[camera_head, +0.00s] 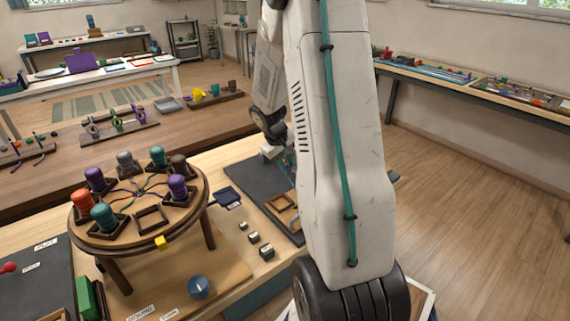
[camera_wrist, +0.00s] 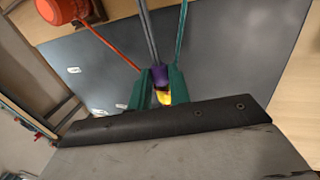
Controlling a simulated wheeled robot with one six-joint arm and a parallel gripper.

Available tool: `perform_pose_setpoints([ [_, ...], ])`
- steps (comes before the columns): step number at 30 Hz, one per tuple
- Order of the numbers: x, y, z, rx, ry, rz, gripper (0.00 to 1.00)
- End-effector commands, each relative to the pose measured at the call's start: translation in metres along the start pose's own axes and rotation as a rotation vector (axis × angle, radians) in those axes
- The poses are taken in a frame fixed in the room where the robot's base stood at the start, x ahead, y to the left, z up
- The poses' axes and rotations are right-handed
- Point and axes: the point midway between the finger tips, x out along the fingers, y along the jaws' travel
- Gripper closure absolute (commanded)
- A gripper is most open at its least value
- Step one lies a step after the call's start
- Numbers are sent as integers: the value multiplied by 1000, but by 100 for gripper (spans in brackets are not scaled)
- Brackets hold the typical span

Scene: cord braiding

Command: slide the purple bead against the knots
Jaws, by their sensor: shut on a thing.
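In the wrist view my gripper (camera_wrist: 161,90) has green fingers, closed around a small purple bead (camera_wrist: 158,75). A bright yellow patch (camera_wrist: 164,97) shows between the fingers just below the bead; I cannot tell what it is. A grey cord (camera_wrist: 148,35), a teal cord (camera_wrist: 182,35) and an orange-red cord (camera_wrist: 108,43) run to the bead and fingers. No knots can be made out. In the head view my arm hides most of the gripper, over a dark mat (camera_head: 250,180).
An orange spool (camera_wrist: 62,10) sits at the wrist view's top left. In the head view a round wooden braiding stand (camera_head: 140,228) carries several coloured spools and an empty square frame (camera_head: 151,218). Small dark blocks (camera_head: 254,237) and a blue knob (camera_head: 198,287) stand on the tabletop.

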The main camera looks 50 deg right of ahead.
Motion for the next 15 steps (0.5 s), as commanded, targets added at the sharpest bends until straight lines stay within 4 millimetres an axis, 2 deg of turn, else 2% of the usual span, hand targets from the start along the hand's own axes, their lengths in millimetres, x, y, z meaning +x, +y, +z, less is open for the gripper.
perform_pose_setpoints([
  [7, 0, -1, -4, -1, 1, 0, 100],
  [8, 0, -1, -4, -1, 1, 0, 78],
  [10, 0, -1, -4, -1, 1, 0, 59],
  [15, 0, 0, -3, 0, 1, 0, 57],
])
